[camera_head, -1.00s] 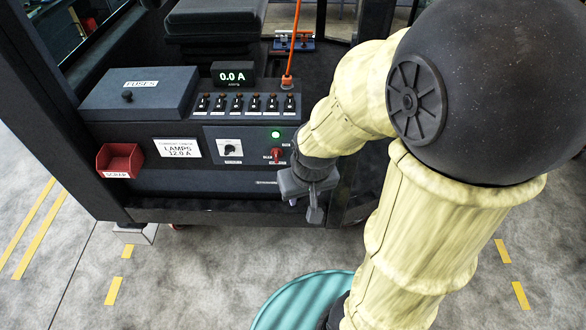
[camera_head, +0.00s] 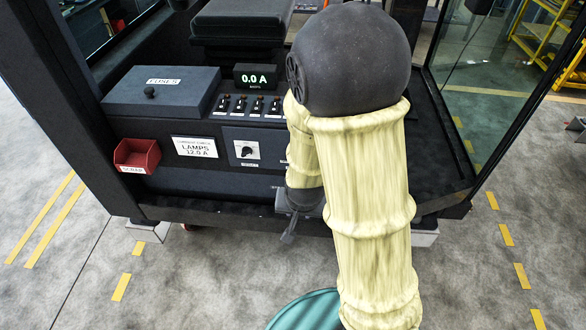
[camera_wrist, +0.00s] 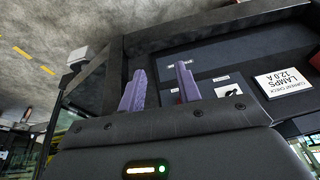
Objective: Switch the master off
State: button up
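The dark control panel in the cab carries a black rotary knob on a white plate (camera_head: 246,150); its small label is unreadable. The knob's plate also shows in the wrist view (camera_wrist: 230,90), right of my fingers. The red switch and green lamp seen earlier to the right of the knob are hidden behind my arm in the head view. My gripper (camera_head: 290,234) hangs low in front of the panel, right of and below the knob. In the wrist view its two purple fingers (camera_wrist: 160,75) are apart, with nothing between them.
A row of toggles (camera_head: 250,105) sits below the ammeter (camera_head: 256,76), which reads 0.0 A. The fuse box (camera_head: 163,92), red scrap bin (camera_head: 137,155) and lamps card (camera_head: 195,147) are to the left. A glass side panel (camera_head: 480,110) stands at right.

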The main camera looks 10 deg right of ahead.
jog(key=w+d+f+m+t+h+b, duration=0.1)
jog(key=w+f+t+h+b, duration=0.15)
jog(key=f, duration=0.35)
jog(key=w+d+f+m+t+h+b, duration=0.1)
jog(key=w+f+m+t+h+b, duration=0.1)
jog(key=w+f+t+h, duration=0.3)
jog(key=a+r+n+t, duration=0.1)
jog(key=t, duration=0.1)
jog(key=a+r+n+t+y+b, duration=0.1)
jog(key=s+a+r+n+t+y+b, duration=0.1)
jog(key=a+t, duration=0.1)
jog(key=shift+t, duration=0.35)
jog(key=shift+d+f, duration=0.1)
jog(key=shift+f, duration=0.05)
jog(key=b+x, duration=0.6)
jog(key=x, duration=1.1)
jog(key=shift+w, duration=0.2)
jog(key=shift+f+b, duration=0.1)
jog(key=shift+b, duration=0.2)
jog(key=shift+c, duration=0.4)
